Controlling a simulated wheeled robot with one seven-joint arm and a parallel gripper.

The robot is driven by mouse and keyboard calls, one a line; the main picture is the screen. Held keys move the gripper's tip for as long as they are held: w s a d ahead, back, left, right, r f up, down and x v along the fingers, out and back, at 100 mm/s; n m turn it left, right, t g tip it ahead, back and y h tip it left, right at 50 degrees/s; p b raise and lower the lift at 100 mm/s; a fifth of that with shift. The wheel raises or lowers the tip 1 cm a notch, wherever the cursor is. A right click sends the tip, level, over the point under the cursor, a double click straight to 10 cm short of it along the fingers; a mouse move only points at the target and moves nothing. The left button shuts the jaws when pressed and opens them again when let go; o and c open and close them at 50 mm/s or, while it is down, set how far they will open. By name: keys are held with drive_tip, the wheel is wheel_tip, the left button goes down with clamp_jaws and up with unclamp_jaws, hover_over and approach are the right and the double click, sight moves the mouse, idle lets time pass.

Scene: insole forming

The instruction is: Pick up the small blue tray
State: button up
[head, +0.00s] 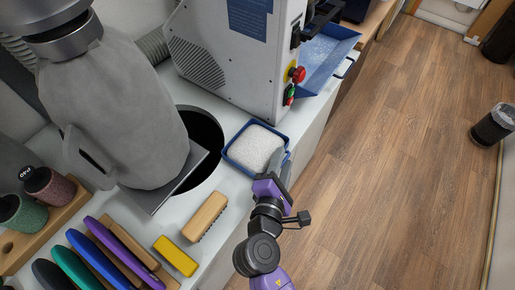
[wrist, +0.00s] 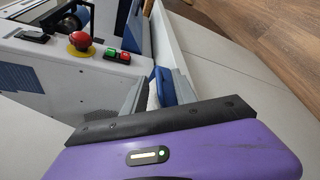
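The small blue tray (head: 237,167) sits on the white worktop near its front edge, filled with white granular material (head: 254,146). My gripper (head: 281,162) is at the tray's near right corner in the head view, with its grey fingers pointing down at the rim. In the wrist view the fingers (wrist: 157,78) are apart, with part of the blue tray (wrist: 164,88) and some white material showing between them. The fingertips are partly hidden, so I cannot tell whether they touch the rim.
A grey machine (head: 225,50) with red and green buttons stands behind the tray, with a larger blue tray (head: 325,65) at its side. A round dark opening is left of the tray. A wooden brush (head: 205,217) and yellow block (head: 176,256) lie nearer.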

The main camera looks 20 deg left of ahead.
clamp_jaws()
idle(1.4)
